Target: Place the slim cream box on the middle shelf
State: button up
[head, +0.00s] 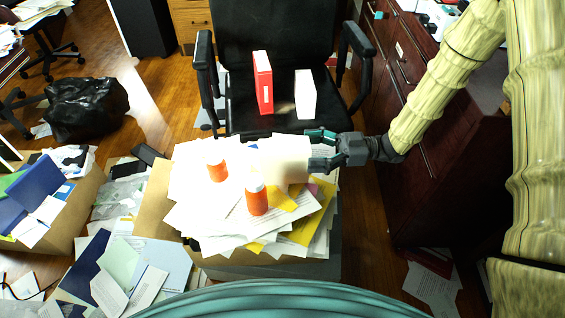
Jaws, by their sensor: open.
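A slim cream box (290,165) with a plain, soft-edged face appears above the paper pile, beside the orange bottles. My gripper (313,149) reaches in from the right with its fingers apart, pointing left at the box. The box's right edge is at or near the fingertips; I cannot tell whether they touch it. I cannot pick out a middle shelf in this view.
Two orange bottles with white caps, one rear (217,170) and one front (257,200), stand on the papers (200,215). A red box (263,82) and a white box (305,95) stand on the black chair (240,112). Dark drawers (425,130) flank the right.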

aim_at(289, 154)
jog(key=shift+s+a+f+b, duration=0.1)
jog(key=shift+s+a+b, duration=0.1)
jog(key=shift+a, duration=0.85)
jog(key=shift+s+a+b, duration=0.2)
jog(key=shift+a, duration=0.8)
jog(key=shift+s+a+f+b, duration=0.1)
jog(key=shift+s+a+b, duration=0.1)
jog(key=shift+a, duration=0.85)
jog(key=shift+r, duration=0.1)
grip_shut()
notch_tip(289, 154, up, 10)
jog(key=shift+f+p, duration=0.15)
jog(key=shift+p, duration=1)
jog(key=shift+w+d+r, duration=0.1)
jog(key=shift+r, duration=0.1)
